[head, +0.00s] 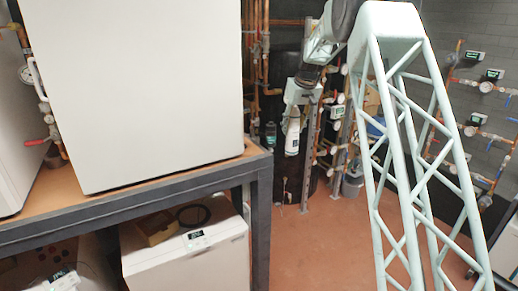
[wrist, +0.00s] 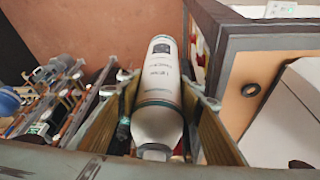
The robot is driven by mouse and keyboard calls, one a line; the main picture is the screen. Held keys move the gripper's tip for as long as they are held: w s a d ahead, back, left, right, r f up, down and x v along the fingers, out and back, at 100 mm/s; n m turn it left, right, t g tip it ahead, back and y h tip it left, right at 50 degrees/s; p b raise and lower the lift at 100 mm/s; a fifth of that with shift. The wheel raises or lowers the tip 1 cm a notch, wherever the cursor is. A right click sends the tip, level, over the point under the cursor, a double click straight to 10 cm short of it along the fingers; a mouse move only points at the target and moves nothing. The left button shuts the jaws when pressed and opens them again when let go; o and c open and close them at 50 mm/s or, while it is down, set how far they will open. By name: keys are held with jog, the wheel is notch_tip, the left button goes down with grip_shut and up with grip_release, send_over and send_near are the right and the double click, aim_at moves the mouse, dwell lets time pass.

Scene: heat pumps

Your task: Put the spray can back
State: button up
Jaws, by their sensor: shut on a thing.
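The spray can (head: 292,136) is white with a dark band and hangs from my gripper (head: 297,100) in the head view, in front of the dark wall and pipes. In the wrist view the can (wrist: 160,85) lies between the two long brownish fingers of my gripper (wrist: 163,95), which are shut on it. Its printed label and a dark square mark face the camera. The can is held in the air, clear of the bench. The fingertips are small and hard to make out in the head view.
A bench with a wooden top (head: 75,216) and dark frame carries large white units (head: 160,90) at the left. Another white unit (head: 190,250) stands below it. Copper pipes with valves (head: 480,85) line the walls. The reddish floor (head: 315,245) has open room.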

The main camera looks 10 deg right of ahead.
jog(key=w+d+r+p, duration=0.2)
jog(key=w+r, duration=0.1)
jog(key=r, duration=0.8)
jog(key=shift+w+d+n, duration=0.2)
jog(key=shift+n, duration=0.2)
jog(key=shift+r, duration=0.1)
jog(key=s+a+f+p, duration=0.1)
jog(key=s+a, duration=0.2)
jog(key=a, duration=0.6)
jog(key=s+a+f+p, duration=0.1)
jog(key=s+a+f, duration=0.1)
jog(key=a, duration=0.7)
jog(key=shift+s+a, duration=0.35)
jog(key=shift+s, duration=0.15)
jog(key=shift+f, duration=0.1)
